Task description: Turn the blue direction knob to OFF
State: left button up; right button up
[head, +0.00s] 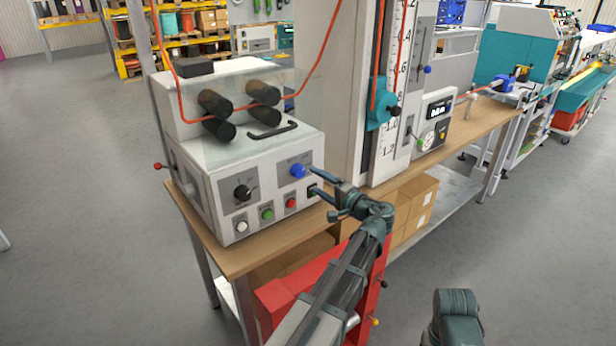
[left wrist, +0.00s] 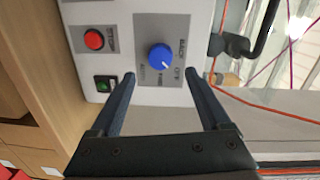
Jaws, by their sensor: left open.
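The blue direction knob (head: 297,171) is on the front panel of the white cable machine (head: 207,190), at its upper right. In the left wrist view the blue knob (left wrist: 160,55) sits on a grey plate, with a white pointer mark toward its lower right. Small labels surround the knob and are hard to read. My left gripper (head: 313,181) is open and empty in front of the panel, close to the knob. In the left wrist view its two fingers (left wrist: 160,79) stand apart, below and either side of the knob. My right gripper is out of view.
A black knob (head: 242,193), a green button (head: 267,214) and a red button (head: 291,203) share the panel. A green-lit switch (left wrist: 105,85) is close to the left finger in the wrist view. A tall gauge column (head: 343,120) stands right of the machine on the wooden bench (head: 455,150).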

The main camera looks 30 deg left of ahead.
pick_arm(q)
jog(key=v, duration=0.7)
dwell(0.3)
jog(key=s+d+f+g+h+p, duration=0.3)
jog(key=s+d+f+h+p, duration=0.2)
jog(key=s+d+f+h, duration=0.45)
jog(key=s+d+f+g+h+p, duration=0.1)
jog(key=s+d+f+h, duration=0.1)
jog(key=s+d, duration=0.4)
jog(key=s+d+f+m+g+h+p, duration=0.1)
jog(key=s+d+f+g+h, duration=0.1)
jog(key=s+d, duration=0.5)
jog(key=shift+d+f+h, duration=0.2)
jog(key=shift+d+h, duration=0.55)
jog(key=shift+h, duration=0.1)
jog(key=shift+s, duration=0.1)
